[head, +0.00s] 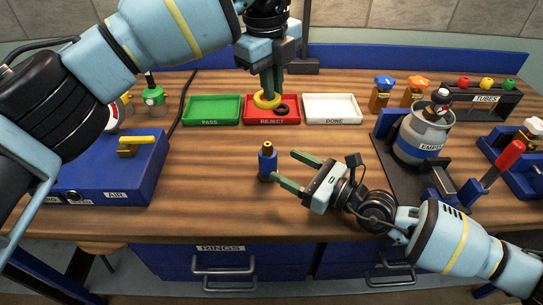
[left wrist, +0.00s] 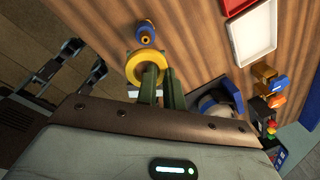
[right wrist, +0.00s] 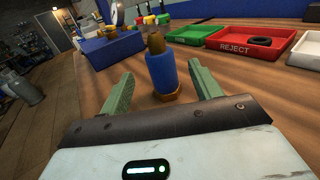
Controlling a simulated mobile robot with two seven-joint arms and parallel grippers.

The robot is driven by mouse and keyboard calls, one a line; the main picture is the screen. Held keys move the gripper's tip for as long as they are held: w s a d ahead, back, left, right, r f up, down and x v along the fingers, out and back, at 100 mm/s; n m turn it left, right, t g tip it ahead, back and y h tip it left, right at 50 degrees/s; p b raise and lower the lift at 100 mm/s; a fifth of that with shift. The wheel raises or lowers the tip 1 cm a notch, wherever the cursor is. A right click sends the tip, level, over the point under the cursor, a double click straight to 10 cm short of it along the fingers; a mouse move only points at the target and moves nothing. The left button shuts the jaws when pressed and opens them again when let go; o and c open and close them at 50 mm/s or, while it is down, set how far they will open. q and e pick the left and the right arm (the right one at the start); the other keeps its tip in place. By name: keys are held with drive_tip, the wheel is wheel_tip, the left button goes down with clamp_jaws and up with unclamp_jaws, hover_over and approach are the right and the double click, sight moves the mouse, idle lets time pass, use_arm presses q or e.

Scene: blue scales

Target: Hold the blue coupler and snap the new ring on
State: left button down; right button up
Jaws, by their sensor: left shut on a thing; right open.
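The blue coupler (head: 267,163) stands upright on the table with a brass top; it also shows in the left wrist view (left wrist: 145,30). My right gripper (head: 284,167) is open. In the right wrist view its fingers (right wrist: 160,78) point at the coupler (right wrist: 162,72), which shows in the gap between them, near the tips and not gripped. My left gripper (head: 269,94) is shut on a yellow ring (head: 264,103) and, in the head view, appears over the red REJECT tray (head: 286,122). The ring also shows at the fingertips in the left wrist view (left wrist: 132,68).
A black ring (head: 282,109) lies in the REJECT tray. The green PASS tray (head: 213,121) and white DONE tray (head: 332,121) flank it. A blue AIR box (head: 110,180) stands left; a canister marked EMPTY (head: 422,137) stands right. Table around the coupler is clear.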

sight(276, 160)
drive_tip(key=x, duration=0.6)
drive_tip(key=shift+w+a, duration=0.2)
drive_tip(key=shift+a, duration=0.05)
drive_tip(key=c, duration=1.2)
use_arm(q)
wheel_tip(276, 160, down, 8)
drive_tip(key=shift+w+f, duration=0.1)
drive_tip(key=shift+f, duration=0.05)
drive_tip(key=shift+f, duration=0.2)
